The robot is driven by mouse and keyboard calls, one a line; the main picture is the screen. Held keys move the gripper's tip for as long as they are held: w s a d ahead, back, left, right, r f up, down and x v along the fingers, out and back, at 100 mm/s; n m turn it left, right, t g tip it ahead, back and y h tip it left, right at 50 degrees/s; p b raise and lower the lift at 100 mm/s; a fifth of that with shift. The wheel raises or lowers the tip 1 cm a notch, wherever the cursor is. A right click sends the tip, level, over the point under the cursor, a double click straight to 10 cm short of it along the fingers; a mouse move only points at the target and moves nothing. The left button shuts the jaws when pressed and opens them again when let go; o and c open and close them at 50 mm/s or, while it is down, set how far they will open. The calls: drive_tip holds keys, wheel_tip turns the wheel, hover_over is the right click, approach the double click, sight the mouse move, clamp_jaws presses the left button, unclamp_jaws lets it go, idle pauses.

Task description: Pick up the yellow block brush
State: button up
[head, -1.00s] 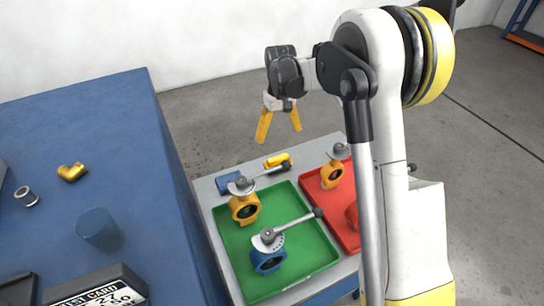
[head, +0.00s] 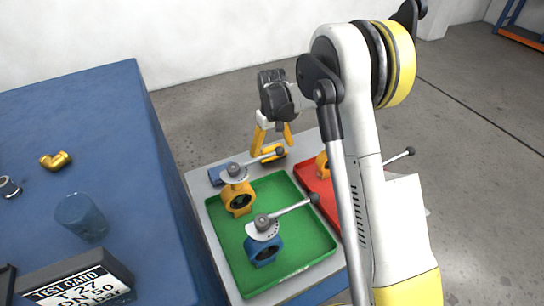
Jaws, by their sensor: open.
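The yellow block brush (head: 275,157) lies on the grey table top near its back edge, behind the green tray. It is partly hidden by a valve lever and by my gripper. My gripper (head: 272,146) points down with its two yellow fingers spread apart and empty. In the picture the fingertips are at the brush, one towards each end. I cannot tell whether they are still above it or beside it, and no contact is clear.
A blue block (head: 216,175) lies left of the brush. The green tray (head: 300,253) holds a yellow valve (head: 238,197) and a blue valve (head: 263,247), whose levers stick out right. A red tray (head: 312,180) is partly behind my arm. A tall blue bench (head: 150,130) stands left.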

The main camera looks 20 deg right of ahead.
sight(272, 147)
drive_tip(key=shift+r, duration=0.1)
drive_tip(key=c, duration=1.3)
drive_tip(key=shift+c, duration=0.2)
wheel_tip(272, 147, up, 10)
drive_tip(key=p, duration=0.3)
drive_tip(key=shift+p, duration=0.3)
